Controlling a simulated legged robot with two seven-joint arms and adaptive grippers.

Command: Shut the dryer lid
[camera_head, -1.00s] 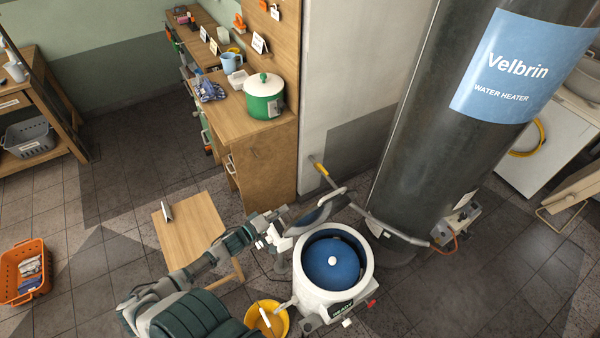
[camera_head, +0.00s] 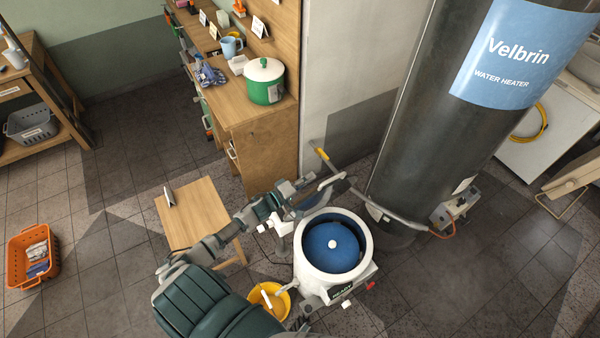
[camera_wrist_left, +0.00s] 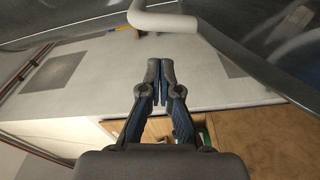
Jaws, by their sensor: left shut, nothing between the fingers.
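The white dryer (camera_head: 303,268) stands on the floor, with a blue disc (camera_head: 331,246) inside its open round drum. Its lid (camera_head: 322,199) is raised at the back of the drum, partly hidden by my left arm. My left gripper (camera_head: 306,184) is beside the raised lid in the head view, closed and empty. In the left wrist view its fingertips (camera_wrist_left: 160,72) are together. A pale bent bar (camera_wrist_left: 162,20) and the lid's dark, glossy surface (camera_wrist_left: 268,48) show beyond them. I cannot tell whether the gripper touches the lid. My right gripper is not in view.
A large water heater (camera_head: 430,130) stands close behind the dryer, with a pipe (camera_head: 350,178) near the lid. A small wooden table (camera_head: 200,222) is at left. A yellow bucket (camera_head: 262,300) sits at the dryer's front left.

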